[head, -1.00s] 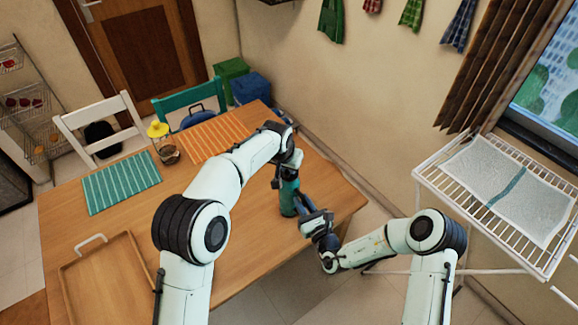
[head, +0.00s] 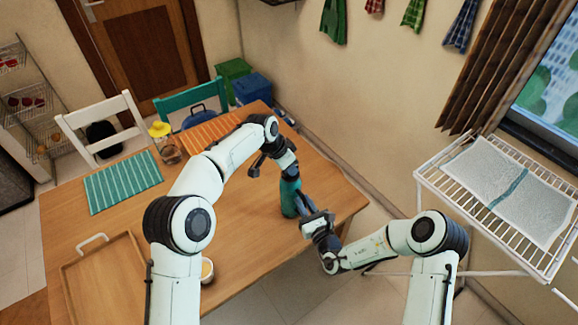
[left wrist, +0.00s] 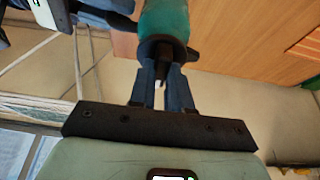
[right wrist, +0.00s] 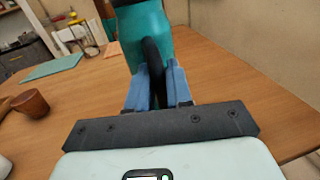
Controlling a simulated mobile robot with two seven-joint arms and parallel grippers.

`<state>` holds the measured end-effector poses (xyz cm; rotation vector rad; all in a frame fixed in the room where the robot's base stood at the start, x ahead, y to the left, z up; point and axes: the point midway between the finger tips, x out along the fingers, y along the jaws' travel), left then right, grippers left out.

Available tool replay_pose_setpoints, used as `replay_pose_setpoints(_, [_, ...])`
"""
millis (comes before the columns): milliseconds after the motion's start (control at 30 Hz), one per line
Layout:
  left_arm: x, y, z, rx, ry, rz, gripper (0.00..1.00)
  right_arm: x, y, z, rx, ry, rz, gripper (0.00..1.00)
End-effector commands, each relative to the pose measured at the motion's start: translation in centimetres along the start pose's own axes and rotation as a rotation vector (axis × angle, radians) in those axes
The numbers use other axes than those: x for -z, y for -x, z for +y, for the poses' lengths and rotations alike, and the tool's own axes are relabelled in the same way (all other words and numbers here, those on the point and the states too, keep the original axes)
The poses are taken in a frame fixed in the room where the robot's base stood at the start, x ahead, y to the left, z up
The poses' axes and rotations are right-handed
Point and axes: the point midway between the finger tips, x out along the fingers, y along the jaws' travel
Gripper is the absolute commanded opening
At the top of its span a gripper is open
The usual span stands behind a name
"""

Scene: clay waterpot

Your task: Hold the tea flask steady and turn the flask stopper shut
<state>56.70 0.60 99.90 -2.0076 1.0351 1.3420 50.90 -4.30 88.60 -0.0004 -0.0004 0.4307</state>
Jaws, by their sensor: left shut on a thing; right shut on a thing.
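The teal tea flask (head: 289,198) stands on the table near its right edge. Its dark stopper (left wrist: 165,47) shows at the flask's top in the left wrist view. My left gripper (head: 289,174) is above the flask and shut on the stopper, with its fingers on both sides of it. My right gripper (head: 304,208) comes from the front right and is shut on the flask's dark handle (right wrist: 153,58). The flask (right wrist: 145,30) fills the upper middle of the right wrist view. The stopper is largely hidden by my gripper in the head view.
The wooden table (head: 245,245) is clear around the flask. A tray (head: 105,280) lies at front left. A small cup (head: 207,269) is partly behind my left arm. A jar with yellow lid (head: 160,130) stands near striped mats. A brown pot (right wrist: 31,103) shows in the right wrist view.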

Motion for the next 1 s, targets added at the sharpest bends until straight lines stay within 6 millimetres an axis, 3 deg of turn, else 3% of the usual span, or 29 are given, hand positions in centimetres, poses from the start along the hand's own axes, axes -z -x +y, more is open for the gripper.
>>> replay_pose_setpoints(367, [0.0, 0.0, 0.0, -0.002, -0.007, 0.0, 0.0, 0.0, 0.0, -0.1, 0.003, 0.0, 0.001, 0.0])
replay_pose_setpoints(400, [0.0, 0.0, 0.0, -0.002, -0.007, 0.0, 0.21, 0.0, 0.0, -0.1, 0.003, 0.0, 0.001, 0.0])
replay_pose_setpoints(467, [0.0, 0.0, 0.0, -0.002, -0.006, 0.0, 0.4, 0.0, 0.0, -0.1, 0.003, 0.001, 0.001, 0.0])
replay_pose_setpoints(500, [0.0, 0.0, 0.0, -0.002, -0.006, 0.0, 0.44, 0.0, 0.0, -0.1, 0.003, 0.001, 0.001, 0.0])
replay_pose_setpoints(800, [0.0, 0.2, 0.0, -0.001, -0.005, 0.001, 0.44, 0.0, 0.0, -0.1, 0.003, 0.001, 0.0, 0.0])
replay_pose_setpoints(1000, [0.1, 2.9, -0.1, 0.002, -0.005, 0.004, 0.44, 0.0, 0.0, -0.1, 0.002, 0.001, 0.0, 0.0])
